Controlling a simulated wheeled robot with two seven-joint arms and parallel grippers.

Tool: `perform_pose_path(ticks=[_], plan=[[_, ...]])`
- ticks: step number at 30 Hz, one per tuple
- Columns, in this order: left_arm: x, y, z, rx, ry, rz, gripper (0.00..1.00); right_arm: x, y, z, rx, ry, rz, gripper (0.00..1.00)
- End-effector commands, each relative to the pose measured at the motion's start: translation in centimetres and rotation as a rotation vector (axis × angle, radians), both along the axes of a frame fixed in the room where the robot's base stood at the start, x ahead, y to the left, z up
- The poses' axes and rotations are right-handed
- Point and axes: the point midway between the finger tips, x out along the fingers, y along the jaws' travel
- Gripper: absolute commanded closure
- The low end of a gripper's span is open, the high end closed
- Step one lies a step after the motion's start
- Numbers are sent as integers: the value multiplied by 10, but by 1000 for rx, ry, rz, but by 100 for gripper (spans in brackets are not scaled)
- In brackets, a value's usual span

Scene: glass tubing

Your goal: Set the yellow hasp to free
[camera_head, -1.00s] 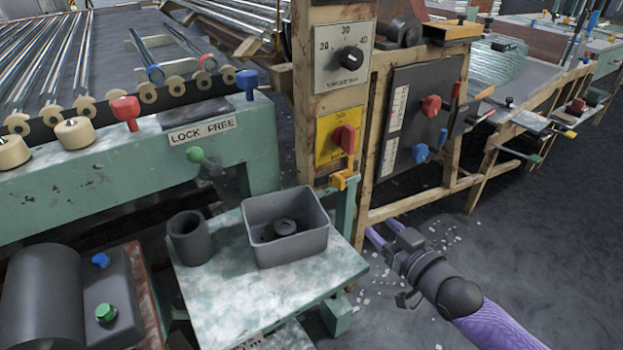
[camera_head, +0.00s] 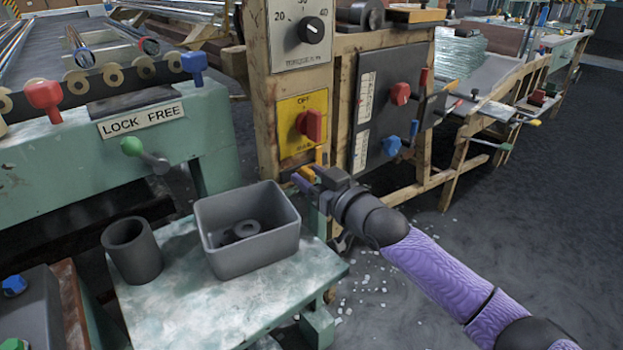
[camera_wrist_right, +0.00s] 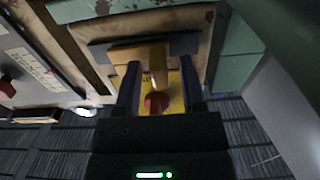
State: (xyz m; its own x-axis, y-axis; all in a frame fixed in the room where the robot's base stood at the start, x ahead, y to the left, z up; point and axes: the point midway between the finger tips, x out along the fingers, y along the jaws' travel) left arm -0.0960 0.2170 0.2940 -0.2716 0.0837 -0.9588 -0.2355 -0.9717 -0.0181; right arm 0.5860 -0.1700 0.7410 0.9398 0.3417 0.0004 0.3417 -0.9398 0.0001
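The yellow hasp (camera_head: 309,173) sits on the wooden post, just below the yellow plate (camera_head: 291,137) with the red knob (camera_head: 312,124). My right gripper (camera_head: 303,181) is at the hasp and partly hides it in the head view. In the right wrist view the hasp (camera_wrist_right: 138,53) shows as a yellow-tan block with a narrow part reaching between the two fingers. The fingers of my right gripper (camera_wrist_right: 160,75) stand apart, with gaps beside that part. Contact cannot be told. My left gripper is out of view.
A grey bin (camera_head: 250,250) and a dark cup (camera_head: 132,250) stand on the low table (camera_head: 190,315) left of my right arm. A dark panel with red and blue knobs (camera_head: 392,145) is to the right.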

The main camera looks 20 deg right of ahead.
Motion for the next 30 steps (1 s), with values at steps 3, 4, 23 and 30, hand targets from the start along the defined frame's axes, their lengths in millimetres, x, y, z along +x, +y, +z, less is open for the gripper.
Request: perform_pose_path(ticks=[3, 4, 23, 30], plan=[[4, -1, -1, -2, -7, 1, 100, 0, 0, 0, 0, 0, 0, 76], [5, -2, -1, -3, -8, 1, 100, 0, 0, 0, 0, 0, 0, 82], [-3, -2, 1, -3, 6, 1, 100, 0, 0, -1, 0, 1, -1, 100], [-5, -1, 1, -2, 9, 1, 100, 0, 0, -1, -1, 2, -1, 100]])
